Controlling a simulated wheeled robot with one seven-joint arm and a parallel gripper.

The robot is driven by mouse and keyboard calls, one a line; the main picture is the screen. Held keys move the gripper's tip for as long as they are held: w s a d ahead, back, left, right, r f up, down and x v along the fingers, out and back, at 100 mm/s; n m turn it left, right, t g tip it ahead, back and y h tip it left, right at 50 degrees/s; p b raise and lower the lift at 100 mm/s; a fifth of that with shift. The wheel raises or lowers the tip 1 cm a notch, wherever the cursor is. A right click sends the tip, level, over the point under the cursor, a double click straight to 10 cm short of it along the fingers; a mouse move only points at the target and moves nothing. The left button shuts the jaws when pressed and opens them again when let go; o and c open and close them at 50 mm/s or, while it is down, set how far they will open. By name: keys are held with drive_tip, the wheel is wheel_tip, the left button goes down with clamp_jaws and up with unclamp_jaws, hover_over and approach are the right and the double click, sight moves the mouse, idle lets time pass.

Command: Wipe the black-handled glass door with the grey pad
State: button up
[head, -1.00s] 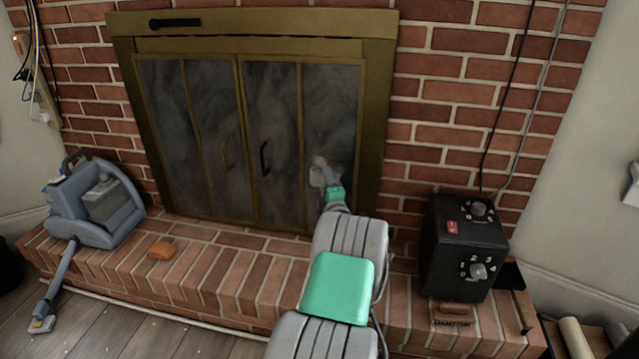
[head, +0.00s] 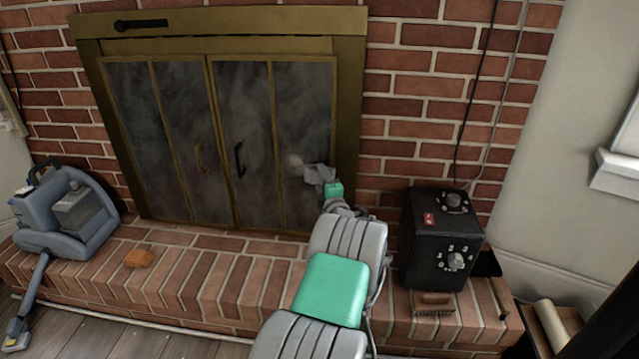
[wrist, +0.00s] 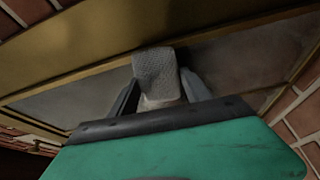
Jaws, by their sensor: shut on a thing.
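The black-handled glass door (head: 254,115) is the right door of the brass-framed fireplace, and it is shut. Its glass looks hazy with grey smudges. Its black handle (head: 239,160) is near the middle seam. My gripper (head: 312,173) is in front of this door's right-hand pane, right of the handle. In the wrist view, my gripper (wrist: 160,92) is shut on the grey pad (wrist: 156,68), which has a textured face and sticks out beyond the fingers. The pad (head: 296,161) looks small and pale in the head view. I cannot tell whether it touches the glass.
The left door has a brass handle (head: 199,158). On the brick hearth (head: 220,280) are a blue-grey machine (head: 70,222), an orange sponge-like block (head: 139,258), a black box with dials (head: 440,240) and a brush (head: 434,303). The hearth's middle is clear.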

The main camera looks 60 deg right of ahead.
wheel_tip(320, 180, up, 2)
drive_tip(key=shift+d+r, duration=0.1)
drive_tip(key=shift+r, duration=0.15)
drive_tip(key=shift+w+r, duration=0.1)
drive_tip(key=shift+w, duration=0.3)
drive_tip(key=shift+w+a, duration=0.8)
drive_tip(key=shift+w, duration=0.85)
drive_tip(key=shift+w+a, duration=0.75)
drive_tip(key=shift+w, duration=0.85)
drive_tip(key=shift+w+a, duration=0.8)
drive_tip(key=shift+w, duration=0.85)
drive_tip(key=shift+f, duration=0.2)
drive_tip(key=s+a, duration=0.2)
drive_tip(key=a, duration=0.3)
drive_tip(key=shift+s+a, duration=0.25)
drive_tip(key=shift+s+a, duration=0.3)
drive_tip(key=shift+a, duration=0.4)
drive_tip(key=shift+s+a, duration=0.3)
drive_tip(key=shift+a, duration=0.35)
